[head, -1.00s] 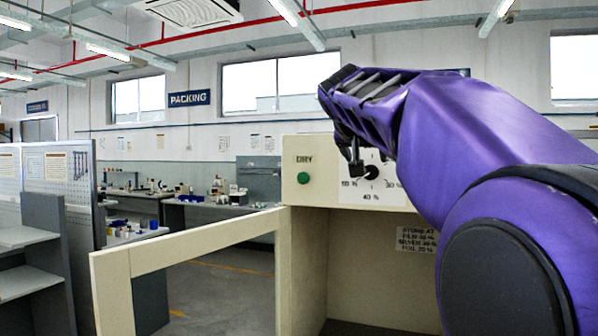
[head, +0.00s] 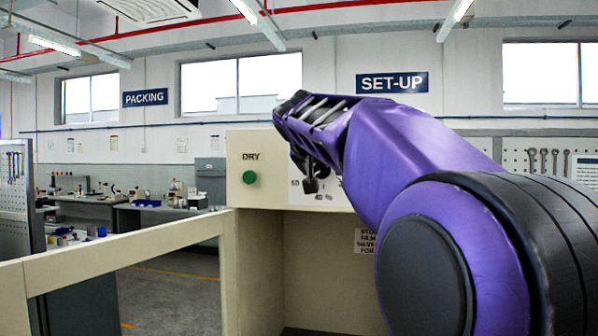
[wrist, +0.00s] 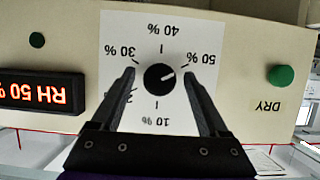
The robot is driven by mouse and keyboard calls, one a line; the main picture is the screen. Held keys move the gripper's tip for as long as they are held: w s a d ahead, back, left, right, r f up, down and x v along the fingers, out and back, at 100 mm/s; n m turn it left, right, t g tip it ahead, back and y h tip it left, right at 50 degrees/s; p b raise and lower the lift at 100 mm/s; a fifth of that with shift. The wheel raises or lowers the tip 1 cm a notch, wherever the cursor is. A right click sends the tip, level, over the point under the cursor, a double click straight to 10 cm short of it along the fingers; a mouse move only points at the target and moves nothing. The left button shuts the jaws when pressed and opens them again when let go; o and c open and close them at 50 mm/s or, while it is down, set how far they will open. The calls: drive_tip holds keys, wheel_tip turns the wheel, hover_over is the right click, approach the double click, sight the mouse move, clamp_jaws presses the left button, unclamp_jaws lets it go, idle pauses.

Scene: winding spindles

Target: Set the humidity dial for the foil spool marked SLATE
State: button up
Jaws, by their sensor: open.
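The humidity dial (wrist: 159,77) is a round black knob on a white scale plate (wrist: 172,22), upside down in the wrist view. Its white mark points toward 50 %. My gripper (wrist: 160,73) is open, with one finger on each side of the knob and a visible gap at both sides. The red display (wrist: 40,90) reads RH 50 %, cut at the picture edge. In the head view my gripper (head: 310,180) is in front of the scale plate (head: 325,193) and hides most of the dial. No foil spool or SLATE mark is in view.
A green button (head: 249,177) marked DRY sits on the cream cabinet (head: 250,215) left of the dial. A storage label (head: 365,240) inside is partly hidden by my arm. The cabinet's framed door (head: 130,257) stands open to the left. Benches (head: 150,215) stand far behind.

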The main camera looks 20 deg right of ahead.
idle(0.3)
clamp_jaws()
